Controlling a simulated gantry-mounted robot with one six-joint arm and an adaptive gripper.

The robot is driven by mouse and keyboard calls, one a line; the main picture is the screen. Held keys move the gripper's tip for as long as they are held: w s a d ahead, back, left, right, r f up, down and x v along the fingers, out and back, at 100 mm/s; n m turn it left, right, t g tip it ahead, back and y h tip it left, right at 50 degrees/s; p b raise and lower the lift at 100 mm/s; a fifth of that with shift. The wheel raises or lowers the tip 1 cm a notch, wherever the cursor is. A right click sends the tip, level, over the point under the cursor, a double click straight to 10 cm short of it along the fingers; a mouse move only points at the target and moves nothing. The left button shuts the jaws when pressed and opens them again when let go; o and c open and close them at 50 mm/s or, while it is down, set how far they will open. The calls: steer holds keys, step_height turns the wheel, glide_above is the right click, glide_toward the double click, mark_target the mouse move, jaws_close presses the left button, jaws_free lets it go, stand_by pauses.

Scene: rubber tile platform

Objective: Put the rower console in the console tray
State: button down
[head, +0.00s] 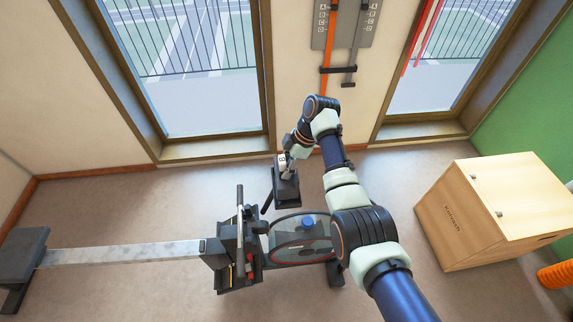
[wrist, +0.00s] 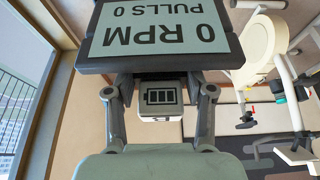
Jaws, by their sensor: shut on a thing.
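The rower console (wrist: 160,30) is a dark-framed unit with a pale green screen that reads "0 RPM" and "PULLS 0" upside down in the wrist view. My gripper (wrist: 160,90) is shut on it near its lower edge, and the fingers stand on both sides of a small light block with a battery symbol. In the head view my gripper (head: 284,168) reaches down, with the dark console (head: 286,190) at its end, just behind the rower's flywheel housing (head: 300,238). The exact finger contact is hidden. I cannot make out the console tray in either view.
A wooden box (head: 495,205) stands at right, near an orange roll (head: 556,274). Windows and a wall rack (head: 345,25) line the back. Clear floor lies between the rower and the wooden box.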

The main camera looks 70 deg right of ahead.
steer(key=shift+f+b, duration=0.8)
steer(key=shift+f, duration=0.5)
steer(key=shift+c, duration=1.6)
jaws_free()
steer(key=v, duration=1.2)
steer(key=shift+w+r, duration=0.1)
